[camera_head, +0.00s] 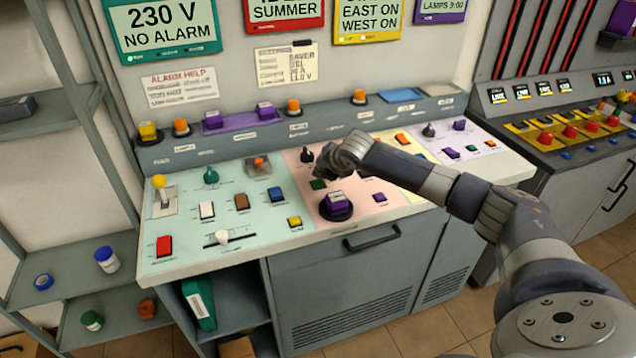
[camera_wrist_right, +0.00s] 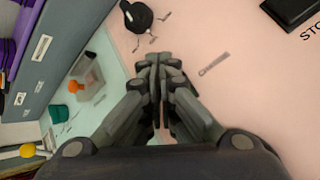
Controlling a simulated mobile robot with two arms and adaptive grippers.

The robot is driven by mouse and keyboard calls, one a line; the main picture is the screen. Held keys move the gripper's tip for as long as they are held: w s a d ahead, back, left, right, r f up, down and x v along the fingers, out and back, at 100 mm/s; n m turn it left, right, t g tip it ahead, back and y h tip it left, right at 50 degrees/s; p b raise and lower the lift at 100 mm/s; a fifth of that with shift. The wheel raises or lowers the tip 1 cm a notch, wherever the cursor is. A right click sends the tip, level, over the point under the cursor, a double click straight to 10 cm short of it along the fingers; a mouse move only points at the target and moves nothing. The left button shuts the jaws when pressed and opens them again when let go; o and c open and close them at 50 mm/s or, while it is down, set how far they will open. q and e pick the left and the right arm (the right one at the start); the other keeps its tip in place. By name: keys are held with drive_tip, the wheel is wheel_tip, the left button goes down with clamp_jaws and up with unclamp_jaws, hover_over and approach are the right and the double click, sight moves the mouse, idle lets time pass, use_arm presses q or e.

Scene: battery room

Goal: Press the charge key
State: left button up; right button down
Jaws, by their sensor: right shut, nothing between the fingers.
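The control desk (camera_head: 255,257) carries coloured panels with keys, knobs and levers. I cannot read which key is labelled charge. My right gripper (camera_head: 325,172) is shut and empty, low over the pink panel. In the head view a green key (camera_head: 318,184) shows just below the fingertips, and a black knob (camera_head: 307,155) is behind them. A large purple button (camera_head: 337,204) on a dark base is in front. In the right wrist view the shut fingers (camera_wrist_right: 158,68) point at the pink panel, with the black knob (camera_wrist_right: 138,15) beyond. Whether they touch anything is unclear. My left gripper is out of view.
A guarded orange switch (camera_head: 259,164) and a blue key (camera_head: 277,194) stand on the mint panel to the left. A raised back ledge (camera_head: 330,124) holds several buttons. A dark object (camera_wrist_right: 292,10) beside cut-off letters "STO" shows in the wrist view.

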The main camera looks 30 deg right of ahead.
sight(321, 182)
drive_tip(key=shift+f, duration=0.1)
idle(0.6)
drive_tip(key=shift+f, duration=0.35)
drive_tip(key=shift+f, duration=0.55)
idle(0.7)
drive_tip(key=shift+p, duration=0.3)
drive_tip(key=shift+r+p, duration=0.95)
drive_tip(key=shift+p, duration=0.1)
wheel_tip(321, 182, up, 5)
drive_tip(key=p, duration=0.5)
drive_tip(key=shift+p, duration=0.3)
